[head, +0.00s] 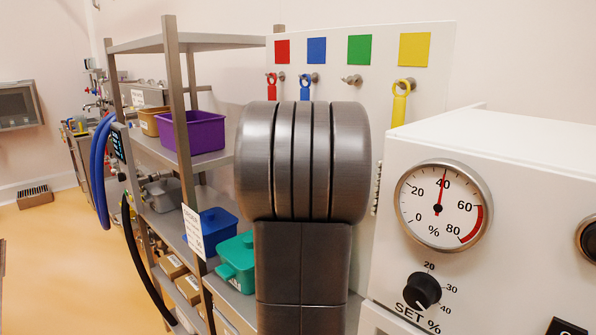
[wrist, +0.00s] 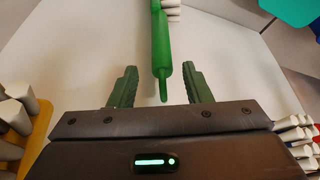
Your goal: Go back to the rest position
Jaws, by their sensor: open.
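My gripper (wrist: 160,78) shows in the wrist view with its two dark green fingers apart. In the head view my own grey arm stands upright in the middle and my gripper does not show. Behind it, the hook (head: 352,79) under the green square is bare. A red tool (head: 271,84), a blue tool (head: 305,86) and a yellow tool (head: 400,102) hang under their matching squares.
A white machine with a dial (head: 438,206) reading about 40% stands close on the right. A metal shelf (head: 190,42) with a purple bin (head: 203,132) and teal container (head: 238,256) is at left.

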